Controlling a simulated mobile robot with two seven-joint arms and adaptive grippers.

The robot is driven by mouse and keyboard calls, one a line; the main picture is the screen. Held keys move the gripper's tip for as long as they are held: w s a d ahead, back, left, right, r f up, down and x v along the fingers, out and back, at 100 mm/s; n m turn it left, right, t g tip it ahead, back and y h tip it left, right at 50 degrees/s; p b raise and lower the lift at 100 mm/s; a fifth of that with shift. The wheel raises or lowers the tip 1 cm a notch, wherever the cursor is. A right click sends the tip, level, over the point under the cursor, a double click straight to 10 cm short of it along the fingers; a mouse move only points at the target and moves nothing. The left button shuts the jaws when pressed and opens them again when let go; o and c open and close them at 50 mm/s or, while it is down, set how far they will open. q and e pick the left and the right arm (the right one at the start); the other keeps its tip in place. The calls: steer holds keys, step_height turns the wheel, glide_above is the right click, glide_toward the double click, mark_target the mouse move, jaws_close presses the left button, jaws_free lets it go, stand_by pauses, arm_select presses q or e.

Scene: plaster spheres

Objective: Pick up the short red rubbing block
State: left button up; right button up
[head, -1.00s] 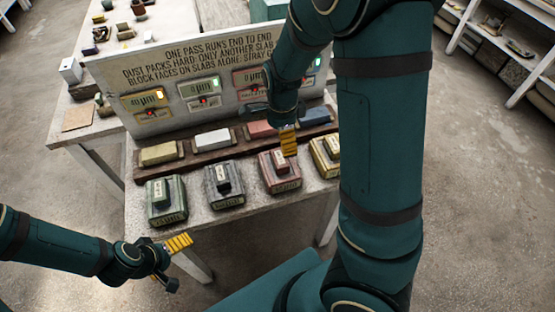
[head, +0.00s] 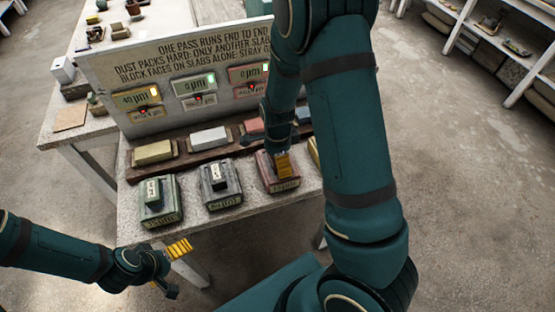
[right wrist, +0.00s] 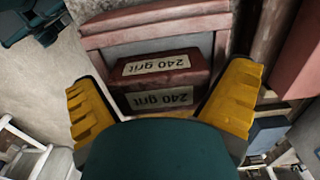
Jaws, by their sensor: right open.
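The short red rubbing block (right wrist: 197,75) shows in the right wrist view, dark red with pale "240 grit" labels. It sits in a red tray-like holder (right wrist: 150,26). In the head view the holder (head: 290,186) stands near the table's front edge, and my gripper partly hides the block. My right gripper (right wrist: 163,95) is open; its yellow fingers show on either side of the block, and I cannot tell whether they touch it. In the head view it (head: 284,165) points down over the holder. My left gripper (head: 178,250) is off the table's front left; its jaws are unclear.
A green block holder (head: 160,202) and a grey one (head: 221,187) stand left of the red one. A yellow holder is mostly hidden behind my right arm. Behind lie a yellow slab (head: 154,152), a white slab (head: 209,137) and a sign board (head: 180,70).

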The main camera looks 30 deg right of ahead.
steer(key=c, duration=1.1)
steer(key=shift+r, duration=0.1)
steer(key=shift+c, duration=0.2)
step_height(320, 180, up, 10)
steer(key=p, duration=0.2)
steer(key=shift+p, duration=0.35)
steer(key=o, duration=0.4)
steer(key=shift+c, duration=1.6)
